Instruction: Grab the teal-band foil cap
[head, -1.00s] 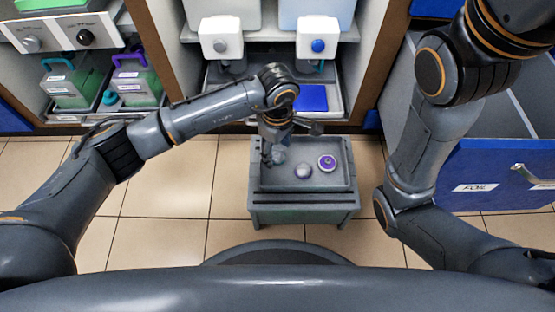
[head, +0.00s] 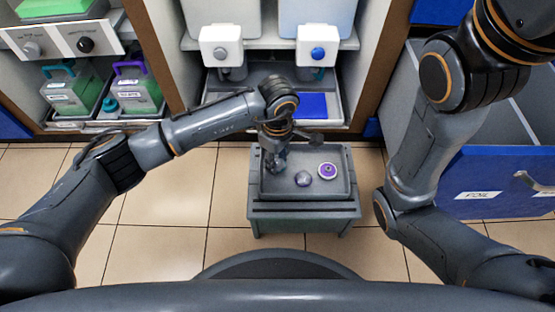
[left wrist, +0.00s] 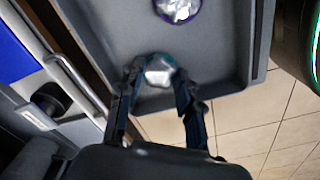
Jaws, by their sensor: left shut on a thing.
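The teal-band foil cap (left wrist: 160,71) is a small silvery cap with a faint teal tint, between the fingertips of my left gripper (left wrist: 157,78) in the left wrist view. The fingers are shut on its two sides. I cannot tell whether it still touches the tray floor. In the head view my left gripper (head: 274,164) points down into the left part of the grey tray (head: 340,192) and mostly hides this cap. A second foil cap, with a purple band (head: 303,179), lies in the tray; it also shows in the left wrist view (left wrist: 177,8). My right gripper is out of view.
A white and purple round item (head: 327,170) lies at the tray's right. The tray sits on a small grey stand (head: 305,216) on tiles. Behind is a cabinet with a blue pad (head: 311,105). An open blue-fronted drawer (head: 500,172) is at the right.

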